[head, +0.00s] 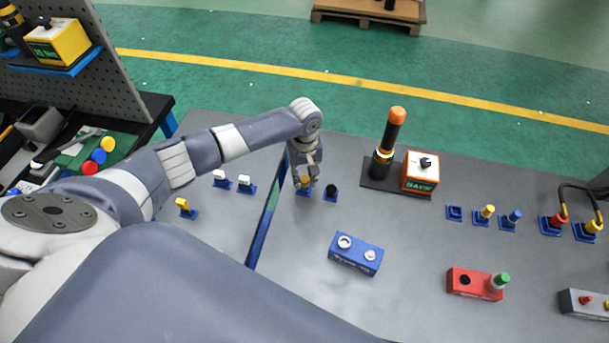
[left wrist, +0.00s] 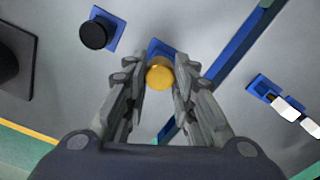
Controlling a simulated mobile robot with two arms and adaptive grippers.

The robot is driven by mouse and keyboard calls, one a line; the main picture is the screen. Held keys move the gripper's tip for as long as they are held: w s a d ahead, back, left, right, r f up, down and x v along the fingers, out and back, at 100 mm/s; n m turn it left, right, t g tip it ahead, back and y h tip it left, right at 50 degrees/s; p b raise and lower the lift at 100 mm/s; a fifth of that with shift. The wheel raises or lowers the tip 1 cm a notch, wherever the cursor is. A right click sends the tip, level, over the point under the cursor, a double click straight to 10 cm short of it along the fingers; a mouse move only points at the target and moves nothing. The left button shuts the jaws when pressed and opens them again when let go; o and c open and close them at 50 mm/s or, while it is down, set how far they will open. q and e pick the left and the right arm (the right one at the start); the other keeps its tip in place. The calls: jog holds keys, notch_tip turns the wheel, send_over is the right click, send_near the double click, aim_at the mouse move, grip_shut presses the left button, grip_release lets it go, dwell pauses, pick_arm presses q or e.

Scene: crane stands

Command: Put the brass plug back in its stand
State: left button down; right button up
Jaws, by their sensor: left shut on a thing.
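The brass plug (head: 304,181) is a short round gold-coloured piece, held upright between the fingers of my left gripper (head: 305,178). It also shows in the left wrist view (left wrist: 160,75), with the fingers (left wrist: 160,84) closed on its two sides. A small blue stand (head: 304,193) is directly below or behind the plug, and its blue edge shows in the left wrist view (left wrist: 158,47). The fingers and plug hide most of this stand, so I cannot tell whether the plug is seated in it or just above it. My right gripper is out of view.
A black plug on a blue stand (head: 331,193) is close by on the right. A blue block (head: 356,254) with two round pieces lies nearer. A black-and-orange post (head: 390,135) and an orange box (head: 420,173) stand behind. White-topped pieces (head: 245,184) are left of the gap.

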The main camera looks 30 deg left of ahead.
aim_at(304, 178)
pick_arm(q)
jog(key=shift+f, duration=0.15)
jog(key=shift+f+b, duration=0.45)
jog(key=shift+f, duration=0.4)
jog(key=c, duration=1.2)
grip_release()
jog(key=shift+r, duration=0.1)
jog(key=shift+c, duration=0.2)
jog(key=shift+r+p, duration=0.4)
jog(key=shift+p, duration=0.15)
notch_tip(304, 178, up, 4)
jog(key=p, duration=0.5)
jog(key=shift+r, duration=0.2)
jog(key=shift+f, duration=0.1)
